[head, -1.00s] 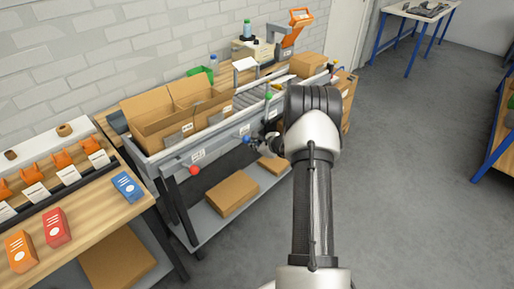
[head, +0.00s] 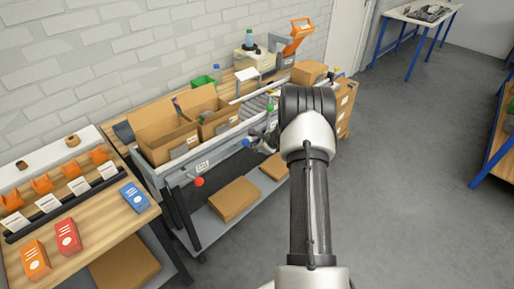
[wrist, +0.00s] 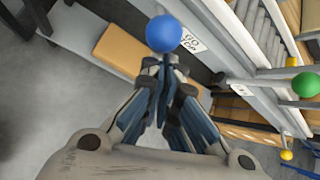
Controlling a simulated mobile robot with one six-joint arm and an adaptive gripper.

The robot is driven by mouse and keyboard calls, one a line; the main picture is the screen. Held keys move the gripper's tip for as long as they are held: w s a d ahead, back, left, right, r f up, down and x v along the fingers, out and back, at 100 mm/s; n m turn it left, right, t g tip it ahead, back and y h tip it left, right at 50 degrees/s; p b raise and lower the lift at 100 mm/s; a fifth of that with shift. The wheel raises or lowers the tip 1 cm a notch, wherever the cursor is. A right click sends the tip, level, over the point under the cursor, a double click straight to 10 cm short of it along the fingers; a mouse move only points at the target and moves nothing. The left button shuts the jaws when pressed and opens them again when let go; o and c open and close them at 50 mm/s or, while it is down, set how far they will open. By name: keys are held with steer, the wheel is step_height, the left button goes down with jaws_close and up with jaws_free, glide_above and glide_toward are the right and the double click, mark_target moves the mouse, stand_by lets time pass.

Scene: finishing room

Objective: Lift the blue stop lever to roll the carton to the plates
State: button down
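The blue stop lever shows as a round blue knob (head: 246,142) on the near side of the roller conveyor. In the wrist view the whole blue knob (wrist: 163,33) sits just past my fingertips. My gripper (wrist: 166,68) has its fingers drawn together below the knob; they look shut, and whether they touch the lever's stem is hidden. In the head view my gripper (head: 264,144) is partly behind my arm. An open brown carton (head: 165,135) stands on the left part of the conveyor, with another open carton section (head: 215,120) to its right. I cannot make out the plates.
A red knob (head: 198,181) is left of the blue one and a green knob (head: 270,106) is to its right. A closed box (head: 309,72) stands further along. Boxes lie on the lower shelf (head: 203,215).

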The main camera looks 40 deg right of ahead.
steer(key=shift+w+a+r, duration=0.1)
steer(key=shift+w+r, duration=0.2)
steer(key=shift+r, duration=0.1)
step_height(320, 180, down, 4)
steer(key=s+d+b, duration=0.2)
steer(key=b, duration=0.2)
steer(key=w+r+p+v, duration=0.1)
steer(key=p+v, duration=0.2)
steer(key=v, duration=0.7)
steer(key=shift+r+p, duration=0.35)
steer(key=shift+s, duration=0.1)
